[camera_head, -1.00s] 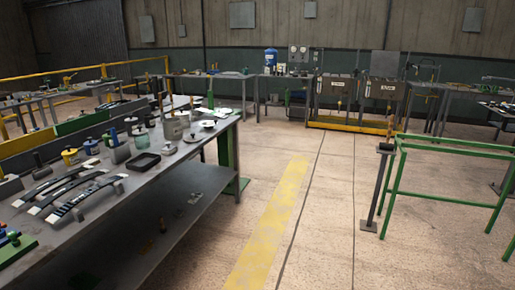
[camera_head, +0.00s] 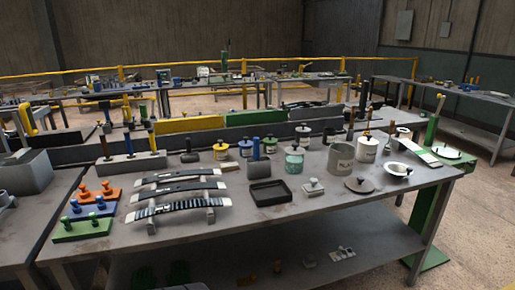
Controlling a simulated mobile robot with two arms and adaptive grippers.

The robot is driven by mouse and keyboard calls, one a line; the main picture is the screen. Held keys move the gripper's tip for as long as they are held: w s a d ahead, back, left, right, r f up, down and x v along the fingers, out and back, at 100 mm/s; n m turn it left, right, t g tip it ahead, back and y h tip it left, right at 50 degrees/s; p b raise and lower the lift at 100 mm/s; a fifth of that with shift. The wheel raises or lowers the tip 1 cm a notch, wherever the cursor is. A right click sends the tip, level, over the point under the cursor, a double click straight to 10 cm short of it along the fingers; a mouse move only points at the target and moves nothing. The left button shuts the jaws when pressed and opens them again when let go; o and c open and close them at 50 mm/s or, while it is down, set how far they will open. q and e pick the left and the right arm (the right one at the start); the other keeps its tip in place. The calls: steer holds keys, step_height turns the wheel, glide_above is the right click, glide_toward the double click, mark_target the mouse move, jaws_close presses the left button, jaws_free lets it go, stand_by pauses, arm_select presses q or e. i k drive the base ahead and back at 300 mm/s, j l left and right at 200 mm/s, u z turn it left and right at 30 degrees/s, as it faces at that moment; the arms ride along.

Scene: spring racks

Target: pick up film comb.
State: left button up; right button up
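I cannot tell for certain which thing is the film comb. On the grey metal bench (camera_head: 325,220), three curved leaf springs lie side by side: the front one (camera_head: 180,206) has a striped, tooth-like face, with a middle one (camera_head: 178,187) and a back one (camera_head: 180,173) behind it. A black shallow tray (camera_head: 270,206) lies right of them. A small light-grey block with a knob (camera_head: 313,187) and a round lid-like disc (camera_head: 358,185) lie farther right. Flat pale pieces (camera_head: 428,158) lie near the bench's right end. Neither of my grippers is in view.
Several tins, including a pale green one (camera_head: 294,162) and a grey pot (camera_head: 341,158), stand behind the tray. Orange (camera_head: 101,193) and green (camera_head: 84,229) knobbed blocks are at left. A lower shelf (camera_head: 260,280) holds small items. Open floor lies at right.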

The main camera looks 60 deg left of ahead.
mark_target(189, 149)
steer(key=u, duration=0.45)
steer(key=i+u, duration=0.1)
steer(key=u, duration=0.3)
steer(key=l+u, duration=0.1)
steer(key=u, duration=0.35)
steer(key=i+l+u, duration=0.1)
steer(key=u, duration=0.75)
steer(key=l, duration=0.05)
